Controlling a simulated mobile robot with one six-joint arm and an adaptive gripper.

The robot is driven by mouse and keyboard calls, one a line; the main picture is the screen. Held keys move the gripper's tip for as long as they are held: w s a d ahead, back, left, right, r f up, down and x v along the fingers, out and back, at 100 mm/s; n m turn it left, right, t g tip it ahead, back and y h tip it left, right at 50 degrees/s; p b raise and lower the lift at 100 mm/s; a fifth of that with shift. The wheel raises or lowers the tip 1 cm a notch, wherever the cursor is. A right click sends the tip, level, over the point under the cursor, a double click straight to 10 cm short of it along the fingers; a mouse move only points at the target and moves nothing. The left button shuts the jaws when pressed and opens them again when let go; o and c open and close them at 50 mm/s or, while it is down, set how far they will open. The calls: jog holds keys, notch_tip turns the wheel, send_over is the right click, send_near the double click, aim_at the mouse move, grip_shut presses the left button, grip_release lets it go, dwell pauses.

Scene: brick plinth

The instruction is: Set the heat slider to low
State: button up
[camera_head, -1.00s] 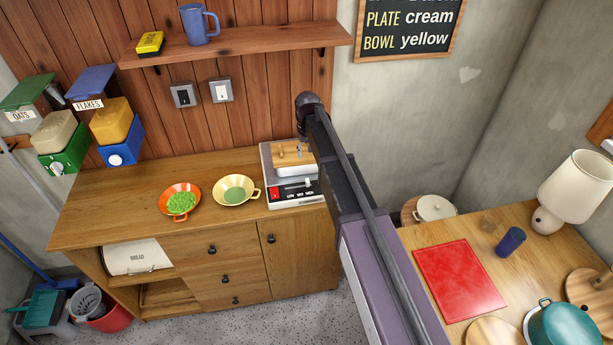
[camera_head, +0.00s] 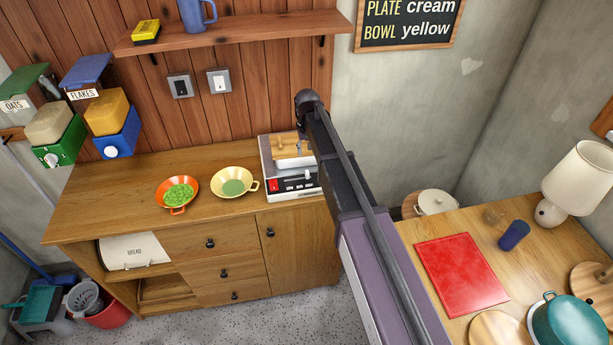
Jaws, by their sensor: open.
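The grey-white appliance (camera_head: 265,160) stands at the right end of the wooden counter. Its front panel (camera_head: 298,186) carries a red switch (camera_head: 273,186) and what looks like a slider in a slot; the slider's setting is too small to read. A wooden and white part lies on its top. My arm reaches in from the lower right and hides the appliance's right side.
An orange pan (camera_head: 165,203) with green contents and a yellow pan (camera_head: 222,193) stand left of the appliance. A shelf (camera_head: 230,33) with a blue mug (camera_head: 196,15) is above. A side table with a red board (camera_head: 460,272) is at the right.

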aim_at(307, 172)
jog(key=shift+f+b, duration=5.15)
jog(key=shift+f, duration=0.3)
grip_shut()
